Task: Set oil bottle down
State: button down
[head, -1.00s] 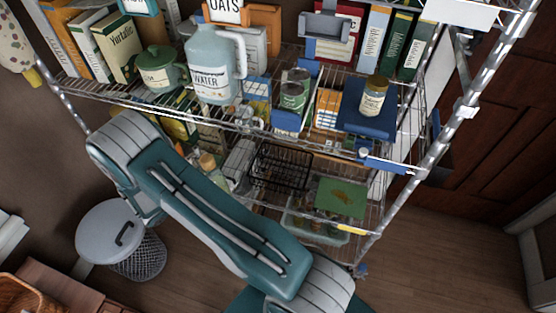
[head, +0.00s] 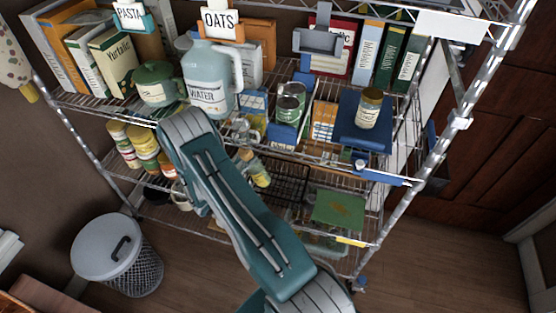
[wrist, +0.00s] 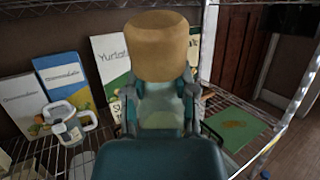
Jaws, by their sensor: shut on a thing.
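The oil bottle (wrist: 158,48) stands large in the middle of the wrist view, with a wide tan cap and a pale greenish body. My gripper (wrist: 160,105) is shut around its body below the cap. In the head view the bottle (head: 257,171) shows beside my arm at the lower shelf level, and my gripper is mostly hidden by my arm. The wire shelf (wrist: 35,155) extends below and around it in the wrist view. I cannot tell whether the bottle's base touches the wires.
A green board (head: 338,208) lies right of the bottle, near a black wire basket (head: 290,182). Several jars (head: 143,148) stand left. In the wrist view, white mugs (wrist: 68,125) and upright boxes (wrist: 62,80) stand left and behind. The shelf above holds a water jug (head: 207,82).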

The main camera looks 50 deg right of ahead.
jog(key=d, duration=0.3)
jog(key=shift+s+d, duration=0.1)
jog(key=shift+d, duration=0.3)
jog(key=shift+d+f, duration=0.2)
jog(key=d+f, duration=0.1)
jog(key=f, duration=0.2)
jog(key=d+f, duration=0.1)
jog(key=f, duration=0.2)
jog(key=d+f, duration=0.1)
jog(key=f, duration=0.3)
jog(key=shift+s+d+f+y, duration=0.1)
jog(key=shift+d+f+y, duration=0.1)
jog(key=shift+d+y, duration=1)
jog(key=shift+s+d+f+y, duration=0.15)
jog(key=shift+d+y, duration=0.45)
jog(key=shift+d, duration=1.05)
jog(key=shift+c, duration=2.1)
grip_release()
jog(key=shift+f, duration=0.15)
